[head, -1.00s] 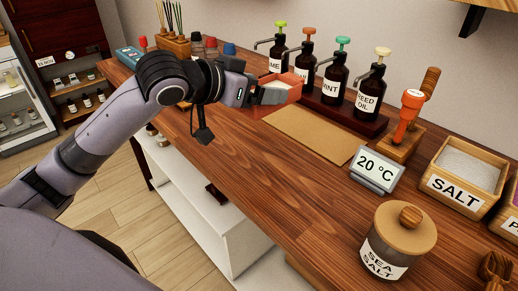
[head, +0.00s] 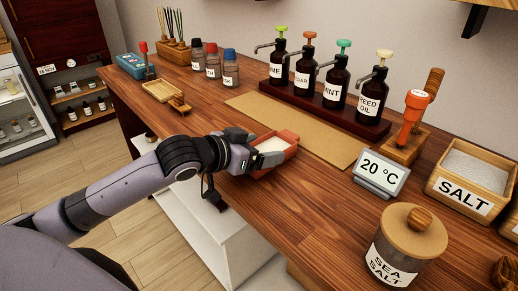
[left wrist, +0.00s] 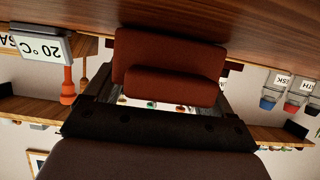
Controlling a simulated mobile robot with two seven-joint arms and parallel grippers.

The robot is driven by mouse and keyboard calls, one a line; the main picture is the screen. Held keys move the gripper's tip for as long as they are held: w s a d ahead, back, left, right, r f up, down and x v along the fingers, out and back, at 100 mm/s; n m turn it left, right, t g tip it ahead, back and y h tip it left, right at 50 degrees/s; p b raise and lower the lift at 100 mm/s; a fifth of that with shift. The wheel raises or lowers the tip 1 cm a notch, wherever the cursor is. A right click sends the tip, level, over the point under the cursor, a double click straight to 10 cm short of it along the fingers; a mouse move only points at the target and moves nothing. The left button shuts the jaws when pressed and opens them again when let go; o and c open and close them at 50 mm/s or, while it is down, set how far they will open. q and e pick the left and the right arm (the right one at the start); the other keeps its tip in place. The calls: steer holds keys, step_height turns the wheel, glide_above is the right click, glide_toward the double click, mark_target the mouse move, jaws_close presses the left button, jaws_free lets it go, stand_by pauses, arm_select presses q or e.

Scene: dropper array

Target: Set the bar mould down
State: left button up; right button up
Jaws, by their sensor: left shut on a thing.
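The bar mould (head: 283,141) is a small orange-red open box with a pale filling. In the head view it is at the front edge of the wooden counter, left of the temperature display. My left gripper (head: 256,158) is shut on its near side. The mould also fills the upper middle of the left wrist view (left wrist: 170,60), close to the counter's wood. I cannot tell whether it touches the counter. Part of the mould is hidden behind the fingers. My right gripper is not in view.
A tan mat (head: 300,132) lies behind the mould, before a rack of pump bottles (head: 335,91). The temperature display (head: 381,174) and a sea salt jar (head: 408,245) stand to the right. A wooden tray (head: 162,91) is at the left. Bare counter lies around the mould.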

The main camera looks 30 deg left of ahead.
arm_select(q)
steer(key=o, duration=1.1)
steer(key=shift+f, duration=0.1)
steer(key=shift+c, duration=0.2)
steer(key=shift+r, duration=0.25)
steer(key=shift+s+a, duration=0.1)
steer(key=shift+s, duration=0.15)
steer(key=v, duration=1.1)
